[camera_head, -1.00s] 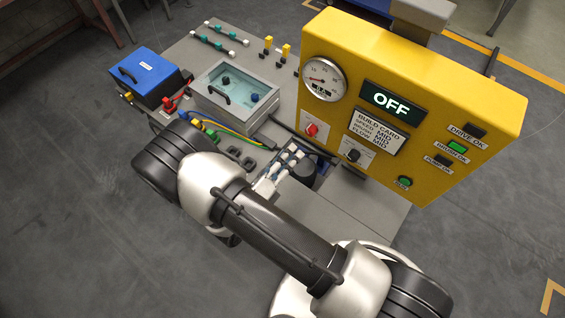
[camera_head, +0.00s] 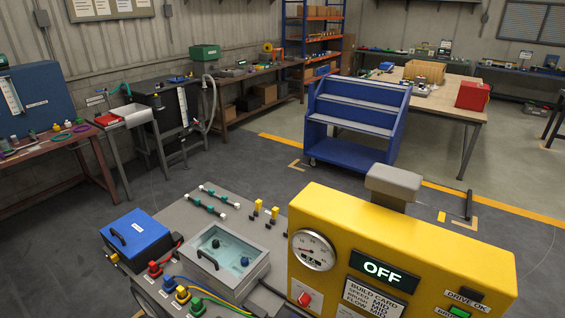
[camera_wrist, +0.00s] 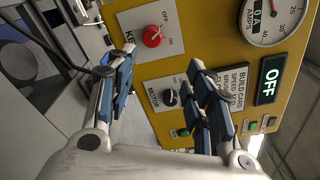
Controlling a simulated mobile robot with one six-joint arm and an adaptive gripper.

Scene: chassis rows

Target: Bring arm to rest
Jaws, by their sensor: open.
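My gripper (camera_wrist: 163,92) is open and empty in the wrist view, its two blue-padded fingers spread apart in front of the yellow control panel (camera_wrist: 205,40). The red key switch (camera_wrist: 152,37) and the black motor knob (camera_wrist: 170,97) show between and beyond the fingers. A green button (camera_wrist: 183,132) is lower down. In the head view the yellow panel (camera_head: 440,240) stands at the lower right, with its display (camera_head: 384,271) reading OFF and a round gauge (camera_head: 314,250). My arm and gripper are outside the head view.
The grey bench holds a blue box (camera_head: 137,238), a clear-lidded case (camera_head: 228,262) and coloured connectors (camera_head: 182,294). Beyond are a blue cart (camera_head: 357,120), a wooden table (camera_head: 450,98) and a workbench (camera_head: 50,148) at the left. Open floor lies between.

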